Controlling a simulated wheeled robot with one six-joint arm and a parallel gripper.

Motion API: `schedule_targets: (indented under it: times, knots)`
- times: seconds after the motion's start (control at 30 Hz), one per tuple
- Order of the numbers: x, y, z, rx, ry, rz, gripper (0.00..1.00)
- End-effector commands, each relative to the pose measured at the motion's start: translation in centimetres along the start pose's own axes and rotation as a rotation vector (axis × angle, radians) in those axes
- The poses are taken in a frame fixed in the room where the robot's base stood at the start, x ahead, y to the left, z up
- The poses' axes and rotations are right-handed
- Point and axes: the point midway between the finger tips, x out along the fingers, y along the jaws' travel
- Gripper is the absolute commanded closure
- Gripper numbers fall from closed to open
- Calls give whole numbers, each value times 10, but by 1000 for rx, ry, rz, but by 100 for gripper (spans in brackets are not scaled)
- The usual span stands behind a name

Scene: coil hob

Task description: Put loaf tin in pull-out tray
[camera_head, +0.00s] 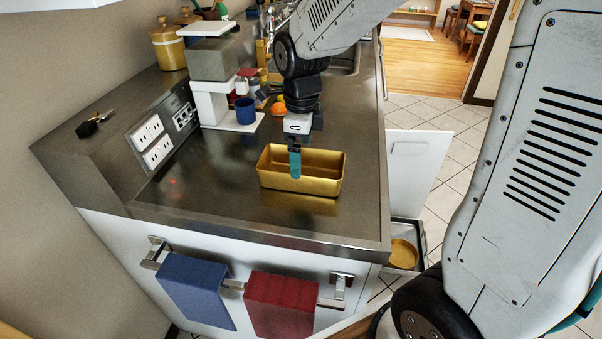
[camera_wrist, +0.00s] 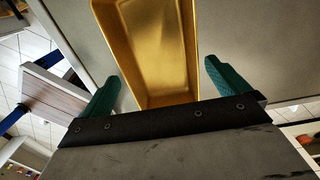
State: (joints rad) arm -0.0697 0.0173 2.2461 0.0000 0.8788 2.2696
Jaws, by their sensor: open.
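The gold, rectangular loaf tin (camera_head: 328,178) stands upright and looks empty on the steel counter, near its front right corner. My gripper (camera_head: 295,165) is at the tin, with a teal finger in front of its near side in the head view. In the wrist view the loaf tin (camera_wrist: 150,45) extends away between the two spread green fingers of my gripper (camera_wrist: 162,72). The jaws are open, and I see no grip on the tin. What seems to be the pull-out tray (camera_head: 421,242) is low at the counter's right side, partly hidden, with a round gold dish (camera_head: 403,254) in it.
A white panel (camera_head: 410,165) stands out from the counter's right side above the tray. A coffee machine (camera_head: 208,85) and a blue mug (camera_head: 245,111) stand behind left. Blue (camera_head: 195,290) and red (camera_head: 282,303) towels hang in front. The counter left of the tin is clear.

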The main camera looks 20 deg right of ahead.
Motion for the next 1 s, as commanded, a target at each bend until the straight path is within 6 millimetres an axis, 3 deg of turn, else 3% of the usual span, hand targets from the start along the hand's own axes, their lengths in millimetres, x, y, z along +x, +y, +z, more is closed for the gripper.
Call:
schedule_targets:
  times: [0.1,0.37,0.47,0.6,0.67,1.0]
  knots:
    - [14,0,0,0,1,1,0]
    - [17,0,0,-1,-1,-1,0]
    - [17,0,0,-1,-1,-1,22]
    - [17,0,0,-1,-1,-1,61]
    - [17,0,0,-1,-1,-1,72]
    - [11,-1,0,-1,-2,-3,72]
